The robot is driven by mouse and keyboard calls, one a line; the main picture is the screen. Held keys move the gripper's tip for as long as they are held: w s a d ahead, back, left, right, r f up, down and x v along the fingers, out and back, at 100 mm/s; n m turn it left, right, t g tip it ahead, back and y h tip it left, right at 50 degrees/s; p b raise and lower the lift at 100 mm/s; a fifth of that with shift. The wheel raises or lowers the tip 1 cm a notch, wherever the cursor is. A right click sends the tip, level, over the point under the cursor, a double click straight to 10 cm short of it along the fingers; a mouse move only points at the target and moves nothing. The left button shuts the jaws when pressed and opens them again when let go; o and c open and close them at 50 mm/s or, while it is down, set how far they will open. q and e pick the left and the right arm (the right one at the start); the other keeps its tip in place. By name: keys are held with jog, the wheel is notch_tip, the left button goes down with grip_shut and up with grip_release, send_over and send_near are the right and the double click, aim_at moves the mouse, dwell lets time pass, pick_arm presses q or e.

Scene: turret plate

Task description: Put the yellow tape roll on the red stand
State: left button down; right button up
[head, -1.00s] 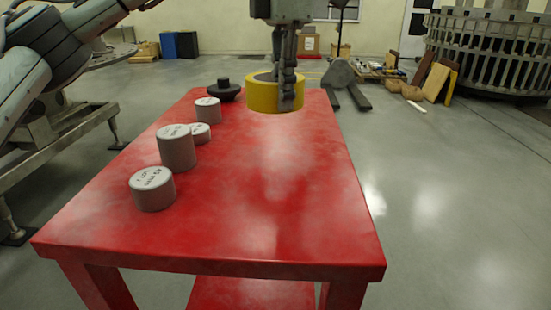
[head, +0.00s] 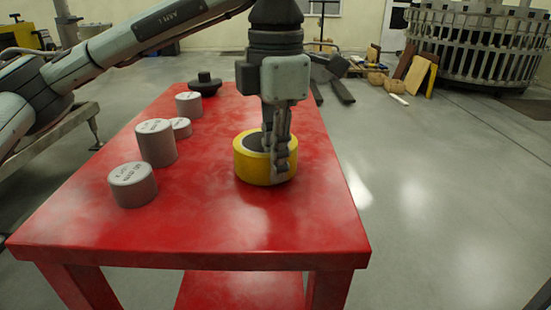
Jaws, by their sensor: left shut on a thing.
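The yellow tape roll (head: 248,168) is in the head view, over the middle of the red stand (head: 215,225), a table with a flat red top. It lies level, on the top or only just above it; I cannot tell whether it touches. My left gripper (head: 279,165) points down and is shut on the roll's near right wall, with one finger outside and the other partly hidden. My right gripper is not in view.
Grey cylinders stand along the stand's left side: a near one (head: 132,185), a taller one (head: 156,143), a small low one (head: 181,128) and one farther back (head: 189,105). A black knobbed disc (head: 205,85) sits at the back left. The stand's front and right are clear.

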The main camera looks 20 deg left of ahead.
pick_arm(q)
jog(key=shift+f, duration=0.15)
jog(key=c, duration=2)
grip_release()
jog(key=o, duration=0.4)
jog(key=shift+c, duration=0.2)
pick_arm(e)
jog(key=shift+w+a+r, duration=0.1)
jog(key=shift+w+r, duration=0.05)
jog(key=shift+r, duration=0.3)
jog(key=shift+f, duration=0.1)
pick_arm(q)
jog(key=shift+r, duration=0.25)
notch_tip(320, 180, up, 11)
jog(key=shift+d+f+p, duration=0.1)
jog(key=shift+p, duration=0.5)
jog(key=shift+r, duration=0.5)
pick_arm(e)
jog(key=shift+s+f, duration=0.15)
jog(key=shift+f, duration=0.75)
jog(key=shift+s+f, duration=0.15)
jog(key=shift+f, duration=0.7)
